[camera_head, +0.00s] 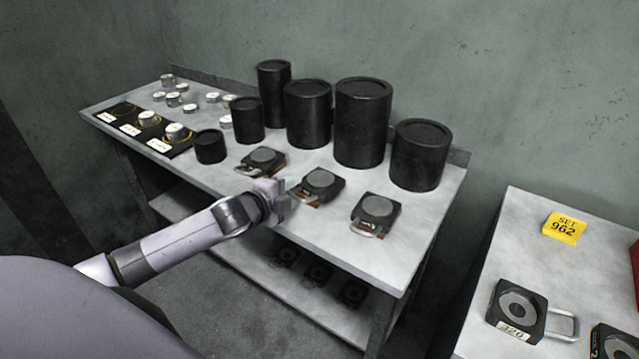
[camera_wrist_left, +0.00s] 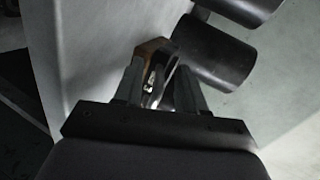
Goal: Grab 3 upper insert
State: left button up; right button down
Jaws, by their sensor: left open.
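Three black square inserts with round grey tops lie in a row on the grey table: a left one (camera_head: 262,158), a middle one (camera_head: 320,181) and a right one (camera_head: 376,210). Each has a handle at its front; their numbers are too small to read. My left gripper (camera_head: 284,200) is open at the front left of the middle insert, near its handle. In the left wrist view, a dark block with a brown edge (camera_wrist_left: 153,47) and a pale handle part shows between the fingers (camera_wrist_left: 158,88). Contact cannot be told. My right gripper is not in view.
Several black cylinders (camera_head: 362,125) stand behind the inserts. Small metal pieces (camera_head: 175,99) and a black labelled mat (camera_head: 128,127) are at the table's left. More inserts (camera_head: 318,270) lie on the lower shelf.

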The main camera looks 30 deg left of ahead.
pick_arm(q)
grip_shut()
jog(key=shift+r, duration=0.1)
dwell(1.2)
jog(key=shift+w+r, duration=0.2)
jog(key=shift+r, duration=0.2)
jog(key=shift+f, duration=0.15)
